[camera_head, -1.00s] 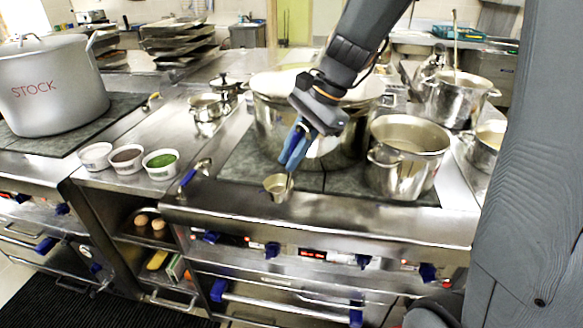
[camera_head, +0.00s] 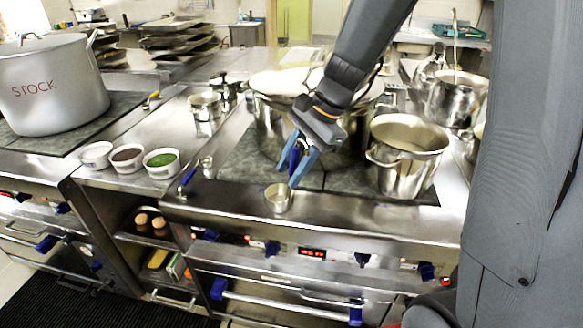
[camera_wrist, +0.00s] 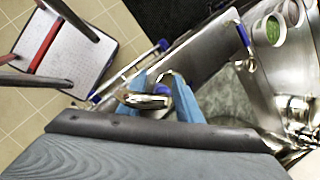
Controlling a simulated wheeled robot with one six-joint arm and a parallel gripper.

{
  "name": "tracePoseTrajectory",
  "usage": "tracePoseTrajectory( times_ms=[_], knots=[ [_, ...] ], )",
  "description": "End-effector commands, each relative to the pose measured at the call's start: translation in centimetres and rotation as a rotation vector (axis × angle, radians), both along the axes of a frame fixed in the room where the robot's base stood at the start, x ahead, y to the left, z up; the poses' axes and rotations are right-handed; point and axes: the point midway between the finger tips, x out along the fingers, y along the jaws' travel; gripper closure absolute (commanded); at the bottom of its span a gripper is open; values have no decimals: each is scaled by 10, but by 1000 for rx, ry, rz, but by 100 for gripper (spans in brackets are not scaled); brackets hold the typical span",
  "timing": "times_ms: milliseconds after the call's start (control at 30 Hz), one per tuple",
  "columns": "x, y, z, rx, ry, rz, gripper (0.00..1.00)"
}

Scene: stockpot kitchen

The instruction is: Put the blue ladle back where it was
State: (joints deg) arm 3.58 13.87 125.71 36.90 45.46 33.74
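The blue ladle (camera_head: 279,198) has a small steel cup and a dark blue handle. Its cup is low at the front of the stove top, left of the tall open pot; I cannot tell for certain that it rests there. My gripper (camera_head: 290,175) is right above the cup, pointing down, its light blue fingers spread apart around the handle. In the wrist view the fingers (camera_wrist: 160,85) are apart too, with the ladle's blue and steel parts between them. The handle is partly hidden by the fingers.
A second blue-handled ladle (camera_head: 187,177) lies on the counter to the left. Three small tubs (camera_head: 128,157) stand beyond it. A large pot (camera_head: 268,120) is behind my gripper, and an open pot (camera_head: 405,160) is close on its right. The stock pot (camera_head: 55,88) is far left.

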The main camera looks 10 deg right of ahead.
Motion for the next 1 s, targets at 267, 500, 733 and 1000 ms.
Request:
tracePoseTrajectory(
  times_ms=[267,500,733,1000],
  knots=[
    [1,-7,17,0,-4,-1,68],
    [-1,-28,61,0,-6,-2,68],
    [-4,-45,96,0,-4,-3,68],
    [-5,-51,111,0,0,1,68]
  ],
)
